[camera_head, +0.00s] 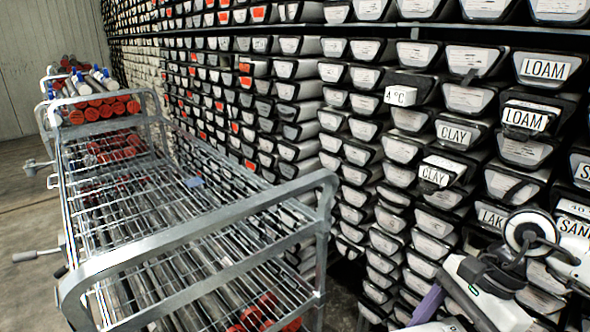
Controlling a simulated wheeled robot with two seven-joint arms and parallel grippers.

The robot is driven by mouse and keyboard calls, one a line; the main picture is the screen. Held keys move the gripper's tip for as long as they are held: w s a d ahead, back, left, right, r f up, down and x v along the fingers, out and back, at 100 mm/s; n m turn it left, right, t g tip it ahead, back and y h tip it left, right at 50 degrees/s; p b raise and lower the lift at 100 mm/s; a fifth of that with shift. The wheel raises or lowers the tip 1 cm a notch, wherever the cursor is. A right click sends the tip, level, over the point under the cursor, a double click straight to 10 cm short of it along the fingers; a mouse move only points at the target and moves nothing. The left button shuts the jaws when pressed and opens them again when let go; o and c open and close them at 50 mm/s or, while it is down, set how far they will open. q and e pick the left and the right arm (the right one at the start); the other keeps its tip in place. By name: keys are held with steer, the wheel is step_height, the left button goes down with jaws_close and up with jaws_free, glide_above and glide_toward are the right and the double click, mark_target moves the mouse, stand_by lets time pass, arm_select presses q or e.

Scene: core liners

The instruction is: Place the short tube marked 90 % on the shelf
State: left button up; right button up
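No tube with a readable 90 % mark shows in the head view. Several tubes with red end caps (98,108) lie in the upper part of the wire cart at the far left. Shorter pale tubes with blue bands (101,77) lie on top of them. The shelf (400,25) fills the middle and right with stacked dark trays that have white end labels. Links of my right arm show at the lower right, in front of the shelf. I make out no fingers of my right gripper. My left gripper is not in view.
A grey metal wire cart (205,237) stands at the left, close along the shelf. More red-capped tubes (265,310) lie on its lower level. Shelf signs include LOAM (545,68), CLAY (454,133) and 4 °C (400,96). Bare floor (30,215) shows at the left.

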steer(key=n, duration=0.2)
steer(key=s+r+n+g, duration=0.1)
steer(key=n, duration=0.1)
steer(key=a+n+g+h, duration=0.1)
steer(key=n, duration=0.2)
steer(key=shift+s+r, duration=0.3)
steer(key=shift+s, duration=0.05)
steer(key=n, duration=0.1)
steer(key=n+h, duration=0.1)
steer(key=s+n+g, duration=0.1)
steer(key=n, duration=0.1)
steer(key=shift+s+a+r+h, duration=0.1)
steer(key=shift+a+r+h, duration=0.05)
steer(key=shift+r+h, duration=0.25)
steer(key=n, duration=0.2)
steer(key=s+r+n+h, duration=0.1)
steer(key=n, duration=0.1)
steer(key=shift+s+a+n+h, duration=0.15)
steer(key=shift+n+h, duration=0.15)
steer(key=shift+f+g, duration=0.1)
steer(key=shift+g, duration=0.2)
steer(key=shift+f, duration=0.1)
